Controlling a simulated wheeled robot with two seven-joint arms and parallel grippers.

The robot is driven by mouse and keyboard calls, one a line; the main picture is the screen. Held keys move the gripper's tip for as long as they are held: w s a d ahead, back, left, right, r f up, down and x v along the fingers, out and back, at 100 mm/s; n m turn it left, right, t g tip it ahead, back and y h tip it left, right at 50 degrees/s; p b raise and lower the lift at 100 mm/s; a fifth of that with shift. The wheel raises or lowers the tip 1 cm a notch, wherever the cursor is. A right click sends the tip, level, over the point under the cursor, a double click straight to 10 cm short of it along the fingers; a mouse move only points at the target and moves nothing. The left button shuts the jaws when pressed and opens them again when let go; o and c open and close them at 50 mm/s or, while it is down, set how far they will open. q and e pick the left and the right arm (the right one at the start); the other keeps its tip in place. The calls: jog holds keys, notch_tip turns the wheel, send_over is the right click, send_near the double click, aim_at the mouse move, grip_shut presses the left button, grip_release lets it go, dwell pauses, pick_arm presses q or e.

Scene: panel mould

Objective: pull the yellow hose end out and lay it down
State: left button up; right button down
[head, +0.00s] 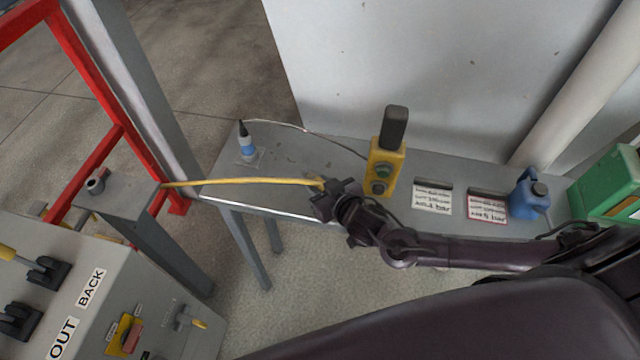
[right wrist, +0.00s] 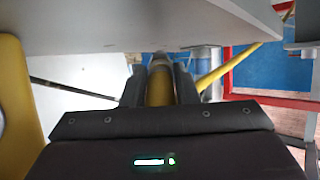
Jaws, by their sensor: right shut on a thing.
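The yellow hose (head: 245,182) runs almost straight across the front of the grey bench, from the small grey stand on the left to my right gripper. My right gripper (head: 326,190) is shut on the yellow hose end, over the bench's front part. In the right wrist view the yellow hose end (right wrist: 160,84) sits between the two dark fingers, and more of the hose (right wrist: 222,70) slants away to the right. The fingers hide part of the end. I cannot tell whether the end touches the bench. My left gripper is in neither view.
A grey stand (head: 120,200), red frame (head: 118,145) and control panel (head: 110,290) stand left.

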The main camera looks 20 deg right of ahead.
jog(key=c, duration=1.1)
grip_release()
jog(key=shift+o, duration=0.2)
